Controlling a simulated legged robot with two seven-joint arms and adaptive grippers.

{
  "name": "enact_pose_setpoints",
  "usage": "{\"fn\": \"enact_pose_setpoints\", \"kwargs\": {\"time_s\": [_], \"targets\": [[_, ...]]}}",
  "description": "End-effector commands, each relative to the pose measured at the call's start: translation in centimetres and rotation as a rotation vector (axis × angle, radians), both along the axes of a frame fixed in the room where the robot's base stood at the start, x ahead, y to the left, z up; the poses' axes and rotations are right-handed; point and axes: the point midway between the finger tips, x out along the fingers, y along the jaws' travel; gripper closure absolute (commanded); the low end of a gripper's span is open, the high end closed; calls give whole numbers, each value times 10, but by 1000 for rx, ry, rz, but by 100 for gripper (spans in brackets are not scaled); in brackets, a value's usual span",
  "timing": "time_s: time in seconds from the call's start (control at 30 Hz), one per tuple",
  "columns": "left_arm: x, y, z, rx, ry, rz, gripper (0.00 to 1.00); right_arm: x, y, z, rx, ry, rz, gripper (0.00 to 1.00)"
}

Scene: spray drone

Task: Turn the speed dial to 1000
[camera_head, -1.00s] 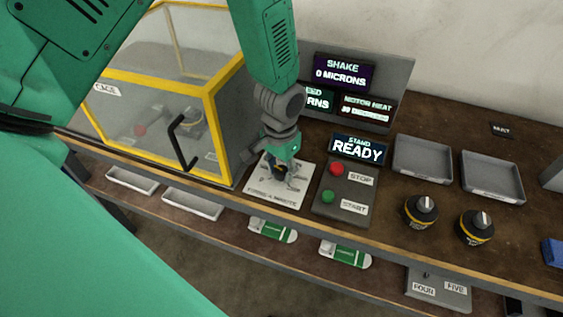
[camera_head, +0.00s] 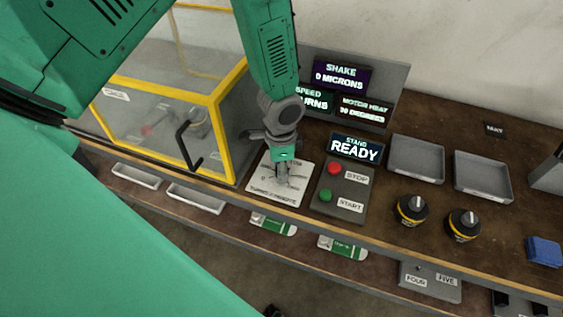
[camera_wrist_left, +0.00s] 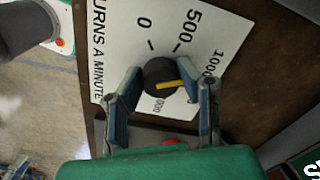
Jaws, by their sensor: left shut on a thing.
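The speed dial (camera_wrist_left: 160,75) is a dark round knob with a yellow pointer mark, on a white plate (camera_wrist_left: 110,30) printed 0, 500, 1000 and "turns a minute". My left gripper (camera_wrist_left: 167,85) is shut on the dial, one finger on each side. The yellow mark runs rightward, roughly toward the 1000 side; the right finger hides part of the scale, so exact alignment cannot be told. In the head view my left gripper (camera_head: 282,172) covers the dial. A small dark part at the bottom edge may be my right gripper (camera_head: 274,311); its jaws are unclear.
A yellow-framed cage (camera_head: 215,115) with a black handle stands left. Right of the plate are a red stop button (camera_head: 334,168), a green start button (camera_head: 325,195) and a stand display (camera_head: 356,148) reading READY.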

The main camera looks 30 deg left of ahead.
Motion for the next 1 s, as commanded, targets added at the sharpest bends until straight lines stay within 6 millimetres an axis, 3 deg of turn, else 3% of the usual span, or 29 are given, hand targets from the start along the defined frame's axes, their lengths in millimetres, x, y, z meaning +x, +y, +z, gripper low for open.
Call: {"fn": "enact_pose_setpoints", "kwargs": {"time_s": [0.63, 0.67, 0.7, 1.0], "targets": [[4, 0, 1, -1, -11, -55, 99, 0, 0, 3, 0, 0, 0, 60], [4, 0, 1, -1, -11, -54, 66, 0, 0, 3, 0, 0, 0, 60], [4, 0, 1, -1, -10, -54, 52, 0, 0, 3, 0, 0, 0, 60], [1, 0, 1, 0, -4, -54, 50, 0, 0, 3, 0, 0, 0, 60]]}}
